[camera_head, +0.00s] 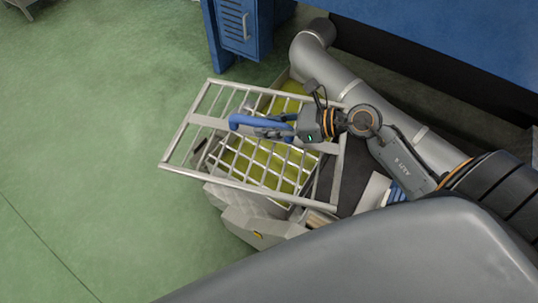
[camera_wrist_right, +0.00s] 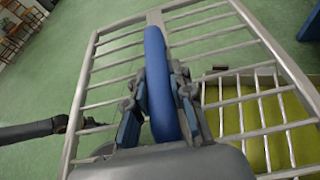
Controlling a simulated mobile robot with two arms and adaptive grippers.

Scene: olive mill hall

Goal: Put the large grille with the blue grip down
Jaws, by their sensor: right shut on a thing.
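The large grille (camera_head: 211,121) is a pale metal frame with many bars and a blue grip on its middle strip. My right gripper (camera_head: 286,128) is shut on the blue grip (camera_head: 243,121). In the right wrist view the grip (camera_wrist_right: 156,70) runs between the fingers of my right gripper (camera_wrist_right: 160,100), and the grille (camera_wrist_right: 101,70) spreads on both sides. The grille is over an open basin with a yellow-green inside (camera_head: 263,157); I cannot tell whether it touches anything below. My left gripper does not show in the head view; a dark arm-like part at left in the wrist view is unclear.
A pale barred frame (camera_wrist_right: 238,74) lies over the yellow-green basin in the wrist view. A blue cabinet (camera_head: 238,25) stands behind, and a thick grey pipe (camera_head: 345,78) runs at right. Green floor (camera_head: 75,140) at left is clear.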

